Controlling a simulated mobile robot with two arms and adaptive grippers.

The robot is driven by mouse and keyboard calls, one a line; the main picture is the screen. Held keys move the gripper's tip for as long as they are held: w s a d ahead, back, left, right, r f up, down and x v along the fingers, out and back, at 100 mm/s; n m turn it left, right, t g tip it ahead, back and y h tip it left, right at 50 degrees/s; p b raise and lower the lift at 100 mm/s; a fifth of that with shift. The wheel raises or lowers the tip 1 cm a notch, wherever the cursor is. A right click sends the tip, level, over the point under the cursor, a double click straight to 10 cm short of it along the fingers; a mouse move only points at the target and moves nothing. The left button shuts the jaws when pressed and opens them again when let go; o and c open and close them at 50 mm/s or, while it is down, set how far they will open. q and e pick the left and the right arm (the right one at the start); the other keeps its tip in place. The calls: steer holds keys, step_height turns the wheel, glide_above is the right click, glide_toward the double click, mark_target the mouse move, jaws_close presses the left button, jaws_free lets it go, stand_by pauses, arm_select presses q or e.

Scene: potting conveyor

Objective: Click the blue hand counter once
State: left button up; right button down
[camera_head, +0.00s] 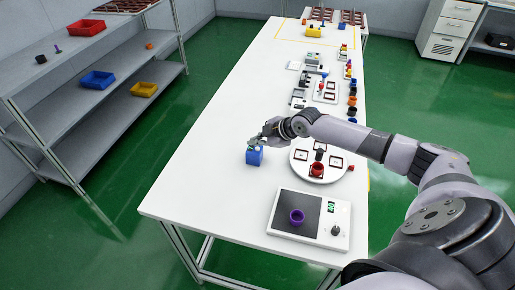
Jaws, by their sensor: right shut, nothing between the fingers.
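The blue hand counter (254,157) stands upright on the white table, left of the round white turntable. My right gripper (256,143) is shut and empty, right at the top of the counter. Its fingertips cover part of the counter's top, and I cannot tell whether they touch it. My right arm comes in from the right side of the picture. My left gripper does not show.
The round turntable (328,181) holds a red pot (317,170) and dark square frames. A scale (278,226) with a purple pot (296,216) stands at the near end. Several small parts stand farther back. The table's left side (212,170) is clear.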

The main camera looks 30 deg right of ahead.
mark_target(257, 150)
steer(key=shift+f, duration=0.15)
stand_by(0.3)
steer(key=shift+f+b, duration=0.3)
steer(key=shift+f+b, duration=0.35)
steer(key=shift+f, duration=0.05)
stand_by(0.6)
steer(key=shift+r, duration=0.1)
steer(key=shift+r+p, duration=0.6)
steer(key=shift+r, duration=0.1)
steer(key=shift+r, duration=0.1)
step_height(257, 150, up, 5)
steer(key=p, duration=0.4)
stand_by(0.8)
